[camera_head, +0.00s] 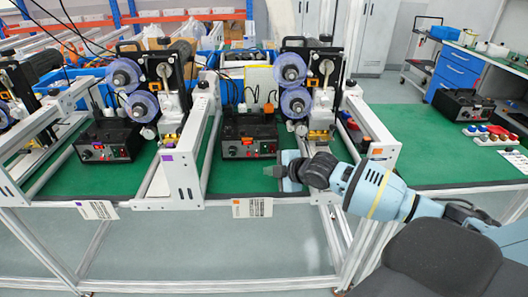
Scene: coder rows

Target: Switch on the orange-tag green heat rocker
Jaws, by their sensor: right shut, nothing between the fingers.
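A small orange mark (247,142) shows on that front. The green heat rocker is too small to make out surely, and its on or off position cannot be told. An orange tag (377,152) also shows on the white frame end to the right. My right gripper (271,172) is shut and empty, in front of and below the box's right part, apart from it, fingers pointing left. My left gripper is not in view.
A similar black box (108,140) stands in the left bay, and another (462,105) at the far right. White frame rails (198,135) flank the middle bay. Blue spools (296,102) hang above its right side. Bare green bench lies in front of the box.

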